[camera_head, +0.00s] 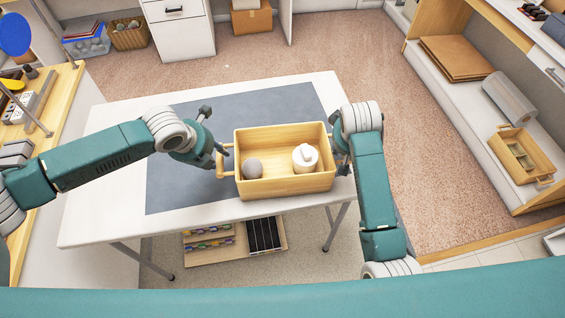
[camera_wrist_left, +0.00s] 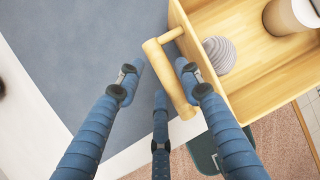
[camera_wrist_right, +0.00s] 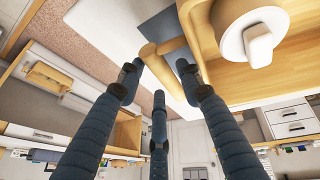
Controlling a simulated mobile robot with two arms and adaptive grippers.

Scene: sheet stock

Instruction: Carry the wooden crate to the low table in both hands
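The wooden crate (camera_head: 285,188) is at the front edge of a white table (camera_head: 105,205) with a grey mat (camera_head: 170,185). I cannot tell whether it touches the tabletop. It holds a grey ball (camera_head: 252,168) and a white lidded container (camera_head: 305,158). My left gripper (camera_head: 222,160) is at the crate's left handle. In the left wrist view, the spread fingers (camera_wrist_left: 160,72) straddle the handle (camera_wrist_left: 168,78), with a gap on one side. My right gripper (camera_wrist_right: 160,66) has its fingers spread around the right handle (camera_wrist_right: 155,66); in the head view it is partly hidden by the arm.
Right of the table is open floor (camera_head: 420,170), then a low shelf (camera_head: 460,110) with brown sheets, a grey roll (camera_head: 510,98) and a smaller wooden crate (camera_head: 522,155). A workbench (camera_head: 60,110) stands at the left. A rack (camera_head: 235,245) with several items sits under the table.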

